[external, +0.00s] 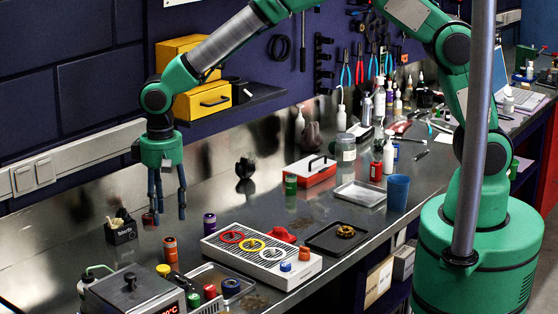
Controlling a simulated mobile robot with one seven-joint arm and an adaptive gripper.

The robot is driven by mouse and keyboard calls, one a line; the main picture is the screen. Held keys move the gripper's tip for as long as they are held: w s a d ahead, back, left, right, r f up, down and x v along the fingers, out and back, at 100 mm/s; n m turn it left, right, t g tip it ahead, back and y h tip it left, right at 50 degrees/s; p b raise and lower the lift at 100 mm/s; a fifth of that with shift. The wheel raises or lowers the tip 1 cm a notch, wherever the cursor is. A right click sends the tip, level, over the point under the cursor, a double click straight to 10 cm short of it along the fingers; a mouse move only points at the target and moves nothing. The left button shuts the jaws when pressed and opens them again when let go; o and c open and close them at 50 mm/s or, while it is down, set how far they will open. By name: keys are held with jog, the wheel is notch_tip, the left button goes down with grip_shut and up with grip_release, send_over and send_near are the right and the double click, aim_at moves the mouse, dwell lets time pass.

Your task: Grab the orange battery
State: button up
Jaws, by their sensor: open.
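An orange battery (170,249) stands upright on the metal bench at the lower left. My gripper (168,213) points straight down above the bench, behind and a little above the orange battery in the picture. Its fingers are apart with nothing held between them. A dark red cylinder (149,219) is beside the left finger; I cannot tell whether they touch. A purple battery-like cylinder (209,224) stands to the right of the gripper.
A white grated box with colored rings (230,254) lies to the right. A grey heated box (132,297) and a metal tray (211,273) are in front. A small black holder (121,233) stands left.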

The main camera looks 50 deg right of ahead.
aim_at(169, 238)
jog(key=shift+f, duration=2.9)
jog(key=shift+f+b, duration=0.45)
jog(key=shift+f, duration=2.2)
grip_shut()
